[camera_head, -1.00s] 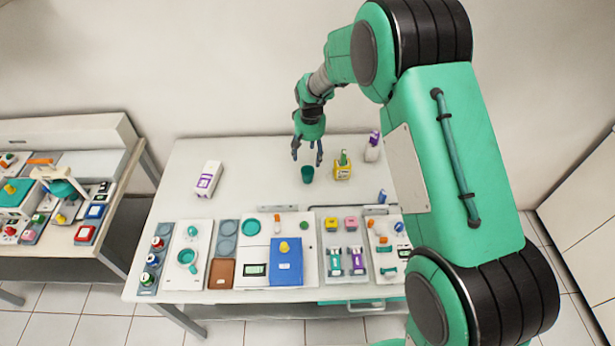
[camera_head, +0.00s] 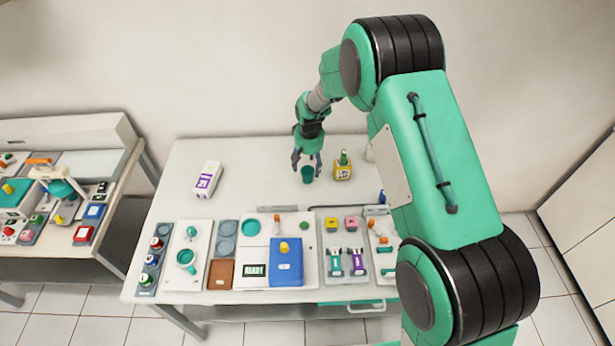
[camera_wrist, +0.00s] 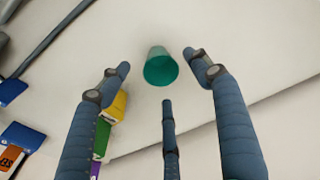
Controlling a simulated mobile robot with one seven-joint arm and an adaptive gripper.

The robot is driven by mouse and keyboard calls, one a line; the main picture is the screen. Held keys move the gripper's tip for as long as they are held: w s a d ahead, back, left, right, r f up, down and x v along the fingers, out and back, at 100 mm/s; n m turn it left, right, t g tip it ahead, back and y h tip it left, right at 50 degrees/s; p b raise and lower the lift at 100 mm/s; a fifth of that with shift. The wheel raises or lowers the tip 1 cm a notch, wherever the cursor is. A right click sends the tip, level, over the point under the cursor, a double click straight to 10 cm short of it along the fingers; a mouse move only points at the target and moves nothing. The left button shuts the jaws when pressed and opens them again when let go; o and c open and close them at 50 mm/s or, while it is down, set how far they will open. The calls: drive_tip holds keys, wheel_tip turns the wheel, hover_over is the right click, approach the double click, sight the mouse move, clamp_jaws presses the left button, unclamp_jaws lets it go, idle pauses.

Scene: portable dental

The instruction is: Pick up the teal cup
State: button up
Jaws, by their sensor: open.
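The teal cup (camera_head: 307,174) stands upright on the white table, toward the back and middle. My gripper (camera_head: 307,162) is just above and behind it in the head view, with a finger on either side of the cup. In the wrist view the cup (camera_wrist: 160,68) shows its open rim beyond the fingertips, between the two outer fingers. My gripper (camera_wrist: 158,75) is open with its fingers spread and nothing held. Whether any finger touches the cup cannot be told.
A white and purple carton (camera_head: 207,180) lies to the left. Trays with several small items fill the table's front, including a blue pad (camera_head: 286,265). The table between carton and cup is clear.

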sight(308, 171)
drive_tip(key=shift+w+f+b, duration=0.2)
drive_tip(key=shift+f+b, duration=0.05)
drive_tip(key=shift+f, duration=1)
drive_tip(key=shift+w+f+b, duration=0.2)
drive_tip(key=shift+f, duration=1.05)
drive_tip(key=c, duration=0.9)
